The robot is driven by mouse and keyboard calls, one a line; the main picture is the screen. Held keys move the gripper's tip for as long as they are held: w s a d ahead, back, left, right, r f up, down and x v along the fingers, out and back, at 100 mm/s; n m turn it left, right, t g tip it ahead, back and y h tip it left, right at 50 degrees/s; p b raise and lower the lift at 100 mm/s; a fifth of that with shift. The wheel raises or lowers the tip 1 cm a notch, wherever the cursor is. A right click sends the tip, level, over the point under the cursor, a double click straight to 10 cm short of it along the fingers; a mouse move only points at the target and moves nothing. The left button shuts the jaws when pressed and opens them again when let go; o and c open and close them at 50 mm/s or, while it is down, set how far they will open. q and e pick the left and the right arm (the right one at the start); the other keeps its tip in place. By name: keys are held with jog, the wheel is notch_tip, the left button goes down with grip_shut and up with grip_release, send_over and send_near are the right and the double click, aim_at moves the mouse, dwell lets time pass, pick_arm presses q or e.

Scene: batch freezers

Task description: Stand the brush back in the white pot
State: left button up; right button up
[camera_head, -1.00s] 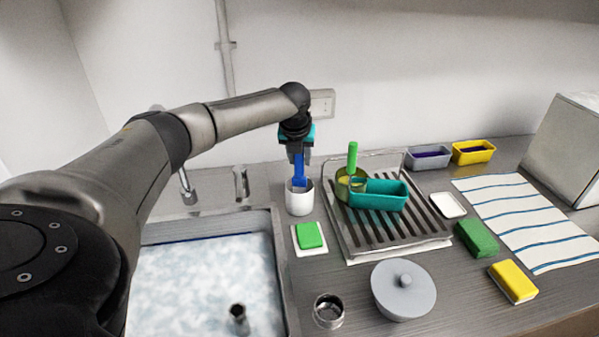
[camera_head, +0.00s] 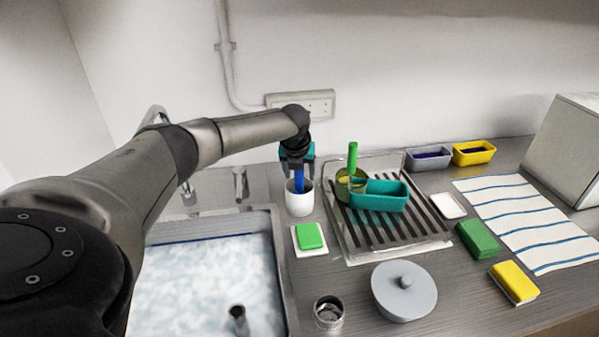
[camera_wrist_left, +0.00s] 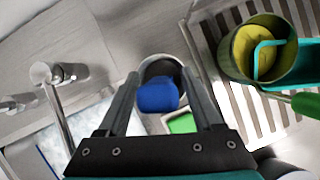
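The brush (camera_head: 299,181), with a blue handle, stands in the white pot (camera_head: 299,204) on the counter beside the sink. Its lower end is hidden inside the pot. My left gripper (camera_head: 298,176) is just above the pot, pointing down, with one finger on each side of the handle. In the left wrist view, the blue brush (camera_wrist_left: 157,96) sits between the spread fingers with a gap on both sides. The pot's rim (camera_wrist_left: 160,62) shows around it. My left gripper looks open. My right gripper is in neither view.
Right of the pot is a drying rack (camera_head: 357,240) with a teal container (camera_head: 378,196) and an olive pot with a green handle (camera_head: 352,158). A green sponge (camera_head: 309,236) lies in front. The sink (camera_head: 215,275) is left; a grey lid (camera_head: 403,290) lies nearer.

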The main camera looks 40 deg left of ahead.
pick_arm(q)
jog(key=shift+r, duration=0.15)
jog(key=shift+s+d+r, duration=0.1)
jog(key=shift+r, duration=0.4)
jog(key=p+v, duration=0.1)
jog(key=v, duration=1)
jog(key=shift+p, duration=0.4)
